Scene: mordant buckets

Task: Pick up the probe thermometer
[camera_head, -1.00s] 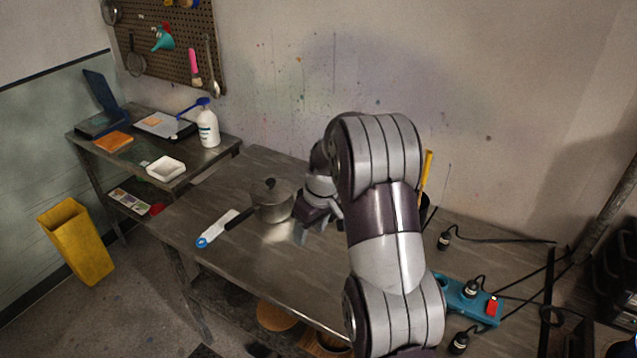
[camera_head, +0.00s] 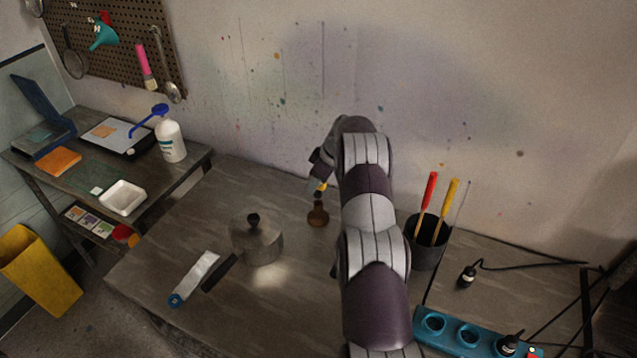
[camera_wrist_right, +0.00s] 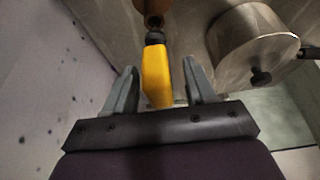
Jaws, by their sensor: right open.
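The probe thermometer looks to be the yellow-bodied tool (camera_wrist_right: 156,74) with a black neck in the wrist view. Its lower end meets a small brown stand (camera_wrist_right: 153,8); the tip is hidden. In the head view a bit of its yellow body (camera_head: 322,187) shows above the brown stand (camera_head: 317,215) on the bench, right of the pot. My right gripper (camera_wrist_right: 160,68) is open, with one finger on each side of the yellow body and visible gaps between. In the head view the right gripper (camera_head: 320,180) is partly hidden by my arm. My left gripper is out of view.
A lidded metal pot (camera_head: 257,240) stands close left of the stand, its handle pointing front left. A black cup (camera_head: 428,241) with red and yellow handles stands right of my arm. A blue power strip (camera_head: 465,335) lies front right.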

